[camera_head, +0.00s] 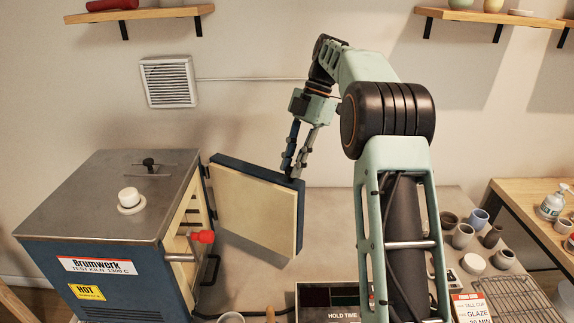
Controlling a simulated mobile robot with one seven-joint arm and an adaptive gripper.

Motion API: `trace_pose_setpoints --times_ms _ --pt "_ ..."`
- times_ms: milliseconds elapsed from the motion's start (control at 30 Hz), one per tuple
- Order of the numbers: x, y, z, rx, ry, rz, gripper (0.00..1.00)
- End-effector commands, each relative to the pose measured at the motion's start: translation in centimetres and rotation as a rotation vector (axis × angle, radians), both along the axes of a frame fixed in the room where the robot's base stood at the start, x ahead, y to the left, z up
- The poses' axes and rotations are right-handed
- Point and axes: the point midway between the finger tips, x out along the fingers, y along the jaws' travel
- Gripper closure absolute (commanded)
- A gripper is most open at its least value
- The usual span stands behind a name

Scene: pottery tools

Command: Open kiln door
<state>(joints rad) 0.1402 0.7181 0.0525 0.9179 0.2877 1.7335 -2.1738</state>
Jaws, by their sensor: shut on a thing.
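The kiln (110,225) stands at the left, a blue and grey box with a "Brumwerk" label. Its door (253,210) stands swung well open to the right of the kiln body, its cream inner face towards the camera. My gripper (291,172) is at the door's upper right corner, its fingers pointing down and shut on the door's edge. The exact contact is small and partly hidden by the fingers. A red-knobbed bar (204,237) sticks out at the kiln's front opening. The door's outer face and handle are hidden.
A control box (330,298) marked "HOLD TIME" sits at the front centre. Several small cups (462,236) and a wire rack (512,298) are at the right. A wooden side table (520,205) holds a bottle. The grey tabletop is bare around the door.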

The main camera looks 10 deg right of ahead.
Motion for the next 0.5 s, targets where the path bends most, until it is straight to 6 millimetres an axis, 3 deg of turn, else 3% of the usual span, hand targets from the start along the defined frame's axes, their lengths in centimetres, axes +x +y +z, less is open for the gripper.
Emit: trace_pose_setpoints --times_ms 500 --pt "1.31 -0.86 0.03 -0.002 0.0 0.056 1.0"
